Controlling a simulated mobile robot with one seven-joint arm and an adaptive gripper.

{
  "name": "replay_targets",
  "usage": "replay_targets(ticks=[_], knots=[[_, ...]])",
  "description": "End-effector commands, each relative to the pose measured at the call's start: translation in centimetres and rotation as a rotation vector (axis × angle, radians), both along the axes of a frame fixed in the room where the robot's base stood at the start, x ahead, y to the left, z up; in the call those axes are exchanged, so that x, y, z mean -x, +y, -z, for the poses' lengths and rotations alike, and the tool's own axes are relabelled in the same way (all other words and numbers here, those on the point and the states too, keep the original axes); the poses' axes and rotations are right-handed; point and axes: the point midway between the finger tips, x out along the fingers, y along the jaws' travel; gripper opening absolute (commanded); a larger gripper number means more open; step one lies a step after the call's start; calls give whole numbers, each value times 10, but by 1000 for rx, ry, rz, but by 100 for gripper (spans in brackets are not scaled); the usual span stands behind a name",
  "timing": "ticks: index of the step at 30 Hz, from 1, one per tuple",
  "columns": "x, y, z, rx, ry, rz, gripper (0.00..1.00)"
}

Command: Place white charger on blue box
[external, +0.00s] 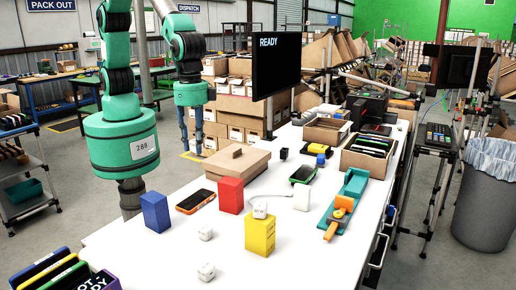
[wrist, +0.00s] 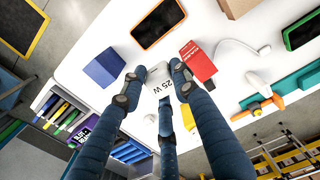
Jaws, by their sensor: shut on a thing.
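My gripper, with blue fingers, hangs at the upper left in the external view (external: 192,132). In the wrist view its fingertips (wrist: 158,84) close around a white charger (wrist: 166,88) marked "25 W". Fingers hide part of the charger, and I cannot make it out in the external view. The blue box (external: 156,212) stands upright on the white table; in the wrist view the box (wrist: 103,68) is left of my fingertips and apart from them.
A red box (external: 230,195), an orange-edged phone (external: 195,201) and a yellow box (external: 260,232) are near the blue box. A white cube (external: 260,209) sits on the yellow box. Two more cubes (external: 206,233) (external: 206,271) are on the table. A brown carton (external: 236,162) is behind.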

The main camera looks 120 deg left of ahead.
Motion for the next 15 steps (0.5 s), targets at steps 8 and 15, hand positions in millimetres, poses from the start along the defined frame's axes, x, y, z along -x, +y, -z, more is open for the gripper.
replay_targets(ticks=[8, 15], knots=[[100, -51, -5, -2, 2, -28, 0], [156, -67, -3, -2, 1, -49, 0]])
